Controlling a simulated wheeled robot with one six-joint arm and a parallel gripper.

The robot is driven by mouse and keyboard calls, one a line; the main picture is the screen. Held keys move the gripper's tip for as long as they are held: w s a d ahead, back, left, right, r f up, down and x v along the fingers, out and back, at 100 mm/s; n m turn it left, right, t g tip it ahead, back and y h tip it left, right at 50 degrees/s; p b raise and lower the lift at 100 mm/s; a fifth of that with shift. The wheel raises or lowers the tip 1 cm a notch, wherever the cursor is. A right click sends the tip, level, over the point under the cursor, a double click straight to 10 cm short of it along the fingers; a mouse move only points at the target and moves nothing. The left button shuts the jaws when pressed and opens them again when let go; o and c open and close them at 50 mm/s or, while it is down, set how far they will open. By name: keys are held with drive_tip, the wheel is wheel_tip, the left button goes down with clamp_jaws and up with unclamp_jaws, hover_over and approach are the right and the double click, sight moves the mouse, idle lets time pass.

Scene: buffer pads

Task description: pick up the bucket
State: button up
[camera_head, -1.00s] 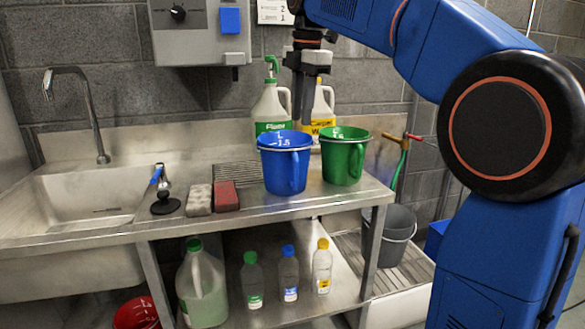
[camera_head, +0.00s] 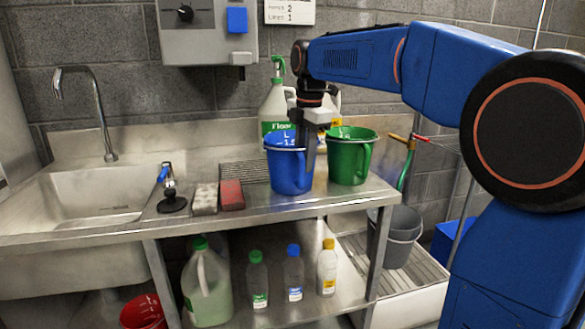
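A blue bucket (camera_head: 288,172) with white volume marks stands upright on the steel counter (camera_head: 262,209). A green bucket (camera_head: 346,162) stands close to its right. A grey bucket (camera_head: 403,240) is low at the right in the floor basin, and a red bucket (camera_head: 143,312) is partly visible under the counter. My gripper (camera_head: 309,158) points down at the right side of the blue bucket's rim, near the gap to the green one. A dark finger overlaps the blue bucket's right edge. The finger spacing, and any contact with the rim, cannot be made out.
Two jugs, one a green-topped spray jug (camera_head: 276,108), stand behind the buckets. A sponge (camera_head: 205,199) and a red block (camera_head: 231,195) lie left of them. The sink (camera_head: 98,198) is further left. Several bottles and a large jug (camera_head: 206,286) fill the lower shelf.

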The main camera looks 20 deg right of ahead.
drive_tip(key=shift+w+f, duration=0.15)
drive_tip(key=shift+f, duration=0.85)
clamp_jaws()
idle(0.7)
